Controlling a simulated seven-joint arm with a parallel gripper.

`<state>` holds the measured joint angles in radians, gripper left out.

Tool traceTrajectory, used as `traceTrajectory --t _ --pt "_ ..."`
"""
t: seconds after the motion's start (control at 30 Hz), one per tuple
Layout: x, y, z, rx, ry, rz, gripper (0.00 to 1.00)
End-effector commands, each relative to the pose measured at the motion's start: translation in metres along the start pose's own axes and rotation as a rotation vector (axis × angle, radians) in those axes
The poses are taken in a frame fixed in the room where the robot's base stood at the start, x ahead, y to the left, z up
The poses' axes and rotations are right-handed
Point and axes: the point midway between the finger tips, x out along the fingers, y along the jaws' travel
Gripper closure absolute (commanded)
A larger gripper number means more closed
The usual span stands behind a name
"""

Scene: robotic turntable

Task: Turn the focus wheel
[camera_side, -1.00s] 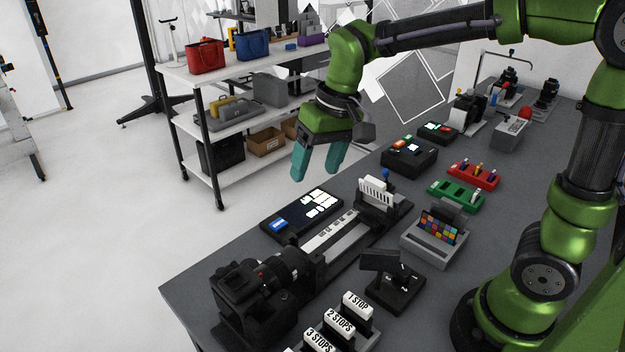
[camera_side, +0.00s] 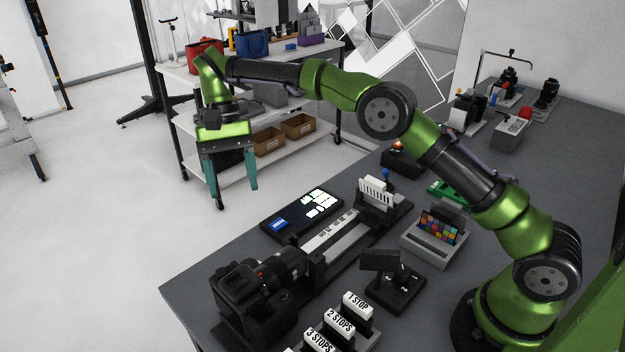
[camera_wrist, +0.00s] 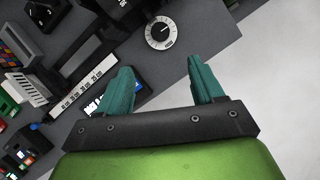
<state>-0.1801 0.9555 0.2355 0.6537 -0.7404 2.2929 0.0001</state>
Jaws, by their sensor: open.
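A round dial with a white marked ring and dark centre, likely the focus wheel (camera_wrist: 161,32), shows in the wrist view near the table's edge. I cannot make it out in the side view. A black camera with a lens (camera_side: 258,290) stands at the table's near left corner. My gripper (camera_side: 235,195) is open and empty, with teal fingers pointing down, beyond the table's left edge and above the floor in the side view. In the wrist view the dial lies ahead of the open fingers (camera_wrist: 160,68), apart from them.
A black panel with lit tiles (camera_side: 305,212) and a ruled rail (camera_side: 335,238) lie behind the camera. A colour chart stand (camera_side: 437,232), a small black stand (camera_side: 393,280) and white stop blocks (camera_side: 340,322) stand to the right. A shelf (camera_side: 270,160) with bags is behind.

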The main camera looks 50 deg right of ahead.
Motion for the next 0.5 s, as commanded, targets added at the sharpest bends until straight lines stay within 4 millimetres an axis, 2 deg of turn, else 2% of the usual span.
traceTrajectory --t 0.23,0.5 --pt "0.028 0.001 0.001 -0.002 -0.003 0.001 0.33" --pt "0.084 0.001 0.001 -0.002 -0.002 0.001 0.33"
